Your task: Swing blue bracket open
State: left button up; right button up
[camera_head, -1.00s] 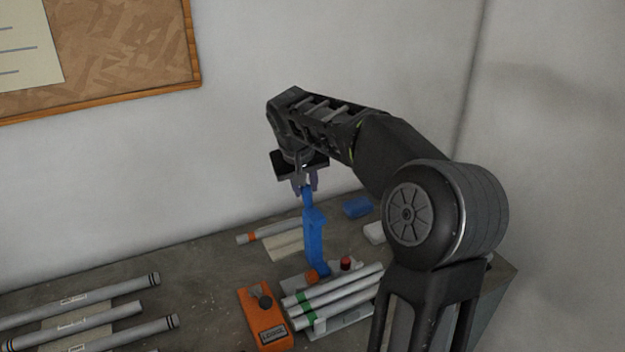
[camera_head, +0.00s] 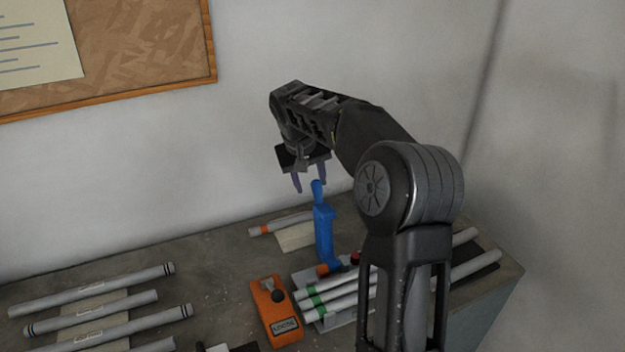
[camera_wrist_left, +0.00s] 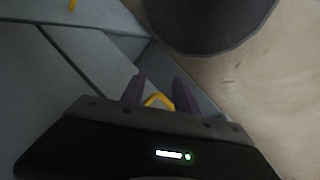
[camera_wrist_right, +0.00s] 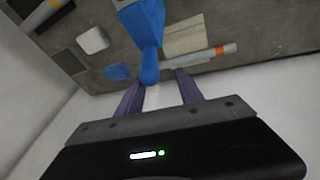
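The blue bracket (camera_head: 324,232) stands upright on the bench in the head view, beside the tubes with green bands. Its narrow top end also shows in the right wrist view (camera_wrist_right: 148,38), just beyond the fingertips. My right gripper (camera_head: 310,188) is above the bracket's top, with its two purple fingers apart and nothing between them. The fingers show spread in the right wrist view (camera_wrist_right: 163,80). My left gripper (camera_wrist_left: 158,80) shows only in its own wrist view, with its fingers apart and empty, away from the bench tubes.
An orange box (camera_head: 276,312) with a black knob sits left of the green-banded tubes (camera_head: 335,296). Several grey tubes (camera_head: 90,290) lie at the left of the bench. A blue block (camera_wrist_right: 117,72) and a white block (camera_wrist_right: 92,40) lie near the bracket. The wall is close behind.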

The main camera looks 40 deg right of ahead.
jog(key=shift+s+r, duration=0.1)
jog(key=shift+s, duration=0.1)
jog(key=shift+r, duration=0.1)
jog(key=b+v, duration=0.1)
jog(key=v, duration=0.6)
jog(key=shift+s+a+r, duration=0.1)
jog(key=shift+a+r, duration=0.1)
jog(key=shift+r, duration=0.1)
